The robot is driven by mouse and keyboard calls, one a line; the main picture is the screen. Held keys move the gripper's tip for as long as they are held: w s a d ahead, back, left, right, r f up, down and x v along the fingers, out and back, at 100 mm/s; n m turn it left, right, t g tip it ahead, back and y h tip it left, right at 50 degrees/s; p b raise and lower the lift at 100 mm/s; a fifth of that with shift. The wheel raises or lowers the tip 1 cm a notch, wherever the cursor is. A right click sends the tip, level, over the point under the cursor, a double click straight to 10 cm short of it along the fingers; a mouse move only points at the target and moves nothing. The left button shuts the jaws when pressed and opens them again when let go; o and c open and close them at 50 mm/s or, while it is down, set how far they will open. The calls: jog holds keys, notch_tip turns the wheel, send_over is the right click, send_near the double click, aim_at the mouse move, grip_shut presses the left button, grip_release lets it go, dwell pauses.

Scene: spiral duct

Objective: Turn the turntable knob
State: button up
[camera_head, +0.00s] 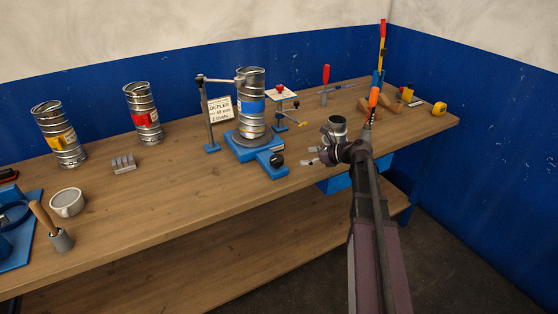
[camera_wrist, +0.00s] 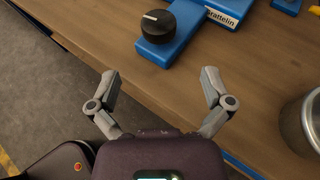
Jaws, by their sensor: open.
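The turntable (camera_head: 240,145) is a blue base with a grey round plate, near the middle of the bench. A metal spiral duct (camera_head: 251,100) with a blue band stands upright on it. Its black round knob (camera_head: 277,159) sits on a blue arm at the front right. In the wrist view the knob (camera_wrist: 157,25) has a white line on top and lies beyond my fingertips. My gripper (camera_head: 315,157) is to the right of the knob and apart from it. In the wrist view my gripper (camera_wrist: 160,75) is open, with nothing between its two fingers.
A metal cup-like piece (camera_head: 337,127) stands close behind my gripper; it also shows at the right of the wrist view (camera_wrist: 312,122). A clamp stand (camera_head: 209,115) is left of the duct. Two banded ducts (camera_head: 60,137) stand farther left. The bench front left of the knob is clear.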

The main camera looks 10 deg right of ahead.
aim_at(279, 158)
jog(key=b+x, duration=0.4)
jog(key=x, duration=0.8)
jog(key=shift+r, duration=0.1)
jog(key=shift+a, duration=0.1)
